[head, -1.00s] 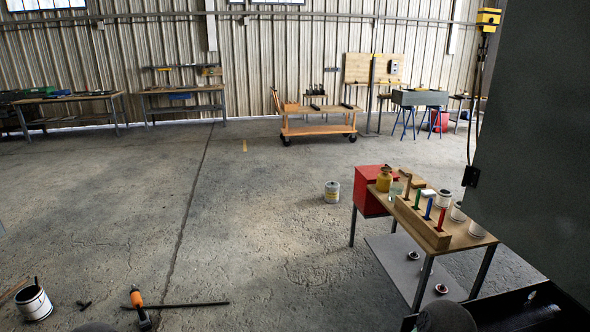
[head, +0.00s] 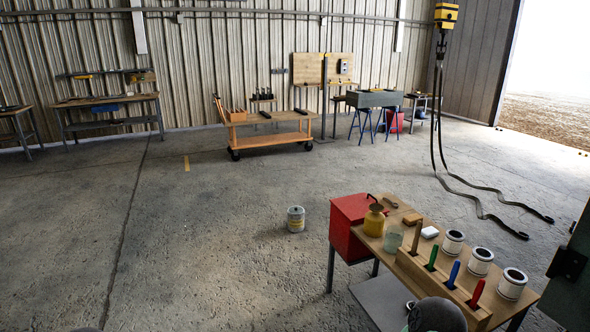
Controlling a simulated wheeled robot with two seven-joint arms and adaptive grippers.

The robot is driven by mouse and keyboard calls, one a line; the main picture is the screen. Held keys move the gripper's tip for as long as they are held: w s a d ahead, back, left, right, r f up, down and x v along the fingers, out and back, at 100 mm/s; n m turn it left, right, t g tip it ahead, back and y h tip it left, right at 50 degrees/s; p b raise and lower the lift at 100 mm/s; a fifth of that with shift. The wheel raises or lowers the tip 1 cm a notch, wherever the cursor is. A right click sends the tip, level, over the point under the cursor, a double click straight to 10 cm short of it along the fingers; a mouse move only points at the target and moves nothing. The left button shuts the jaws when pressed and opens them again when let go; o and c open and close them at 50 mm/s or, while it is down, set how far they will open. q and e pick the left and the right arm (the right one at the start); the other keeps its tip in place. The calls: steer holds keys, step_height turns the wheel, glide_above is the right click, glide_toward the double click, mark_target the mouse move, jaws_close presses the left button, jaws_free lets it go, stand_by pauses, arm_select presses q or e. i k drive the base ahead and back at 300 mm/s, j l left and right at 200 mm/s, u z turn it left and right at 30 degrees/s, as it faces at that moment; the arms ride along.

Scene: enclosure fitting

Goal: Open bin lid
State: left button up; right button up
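No thing in the head view is clearly a bin with a lid. A closed red box (head: 346,243) at the left end of the near wooden bench (head: 400,244) is one box-like thing; I cannot tell whether it has a lid. A dark green-grey panel (head: 574,268) with a black fitting cuts into the right edge; most of it is out of frame. A grey rounded part of my arm shows at the bottom, in front of the bench. Neither of my grippers is in view.
A can (head: 296,219) stands on the floor. A hanging hoist strap (head: 436,130) trails onto the floor. An orange cart (head: 268,142) stands behind. The left floor is clear.

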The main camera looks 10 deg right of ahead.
mark_target(355, 208)
steer(key=i+l+u, duration=0.1)
steer(key=i, duration=0.35)
steer(key=i+l+u, duration=0.1)
steer(key=i, duration=0.35)
steer(key=i+l+u, duration=0.15)
steer(key=i, duration=0.3)
steer(key=i+l+u, duration=0.1)
steer(key=i+l, duration=0.15)
steer(key=i, duration=0.15)
